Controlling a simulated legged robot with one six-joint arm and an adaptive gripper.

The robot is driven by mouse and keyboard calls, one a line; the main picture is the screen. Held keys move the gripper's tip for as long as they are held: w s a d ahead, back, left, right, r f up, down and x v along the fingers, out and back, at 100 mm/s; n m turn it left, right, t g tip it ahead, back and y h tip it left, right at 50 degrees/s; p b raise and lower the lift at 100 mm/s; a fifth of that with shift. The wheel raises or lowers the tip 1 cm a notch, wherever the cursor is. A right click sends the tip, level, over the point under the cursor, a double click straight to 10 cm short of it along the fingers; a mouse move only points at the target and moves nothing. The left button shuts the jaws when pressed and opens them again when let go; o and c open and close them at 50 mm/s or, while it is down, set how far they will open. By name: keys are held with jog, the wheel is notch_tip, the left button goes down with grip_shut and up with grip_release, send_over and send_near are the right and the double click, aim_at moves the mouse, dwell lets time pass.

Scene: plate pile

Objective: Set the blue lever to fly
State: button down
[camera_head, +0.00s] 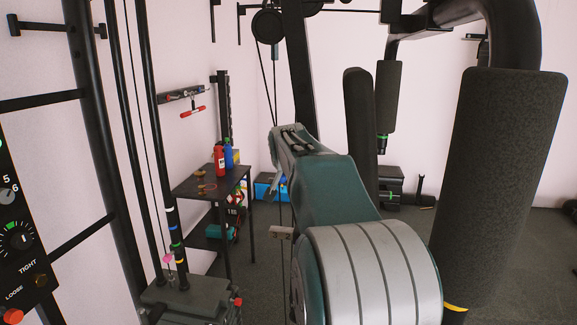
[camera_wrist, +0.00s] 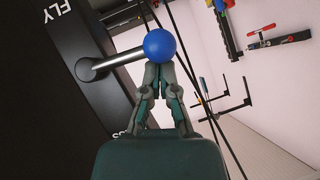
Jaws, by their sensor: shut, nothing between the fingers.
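In the wrist view, the lever has a round blue knob (camera_wrist: 160,45) on a bare metal shaft (camera_wrist: 119,58). The shaft comes out of a dark panel (camera_wrist: 85,42) on the left. My gripper (camera_wrist: 160,68) is shut and empty, with its fingertips just below the knob in the picture. The knob covers the very tips, and I cannot tell whether they touch it. The label FLY (camera_wrist: 58,12) is at the panel's upper left. Another label (camera_wrist: 120,133) is partly hidden lower down. In the head view I cannot make out the lever.
In the head view, a black frame post (camera_head: 100,130) and a dial panel (camera_head: 18,240) stand on the left. A small table (camera_head: 225,180) holds a red bottle (camera_head: 219,160) and a blue bottle (camera_head: 229,155). A large dark padded roller (camera_head: 505,180) stands close on the right.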

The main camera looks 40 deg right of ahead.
jog(key=f+g, duration=0.1)
jog(key=f+n+h, duration=0.1)
jog(key=n+g, duration=0.1)
jog(key=shift+w+a+f+g+h, duration=0.3)
jog(key=shift+w+a+f, duration=0.05)
jog(key=shift+w+f, duration=0.05)
jog(key=shift+f+n+g+h, duration=0.4)
jog(key=shift+f+n+h, duration=0.1)
jog(key=shift+f+h, duration=0.1)
jog(key=shift+s+d+f, duration=0.1)
jog(key=shift+f, duration=0.25)
jog(key=shift+f, duration=0.15)
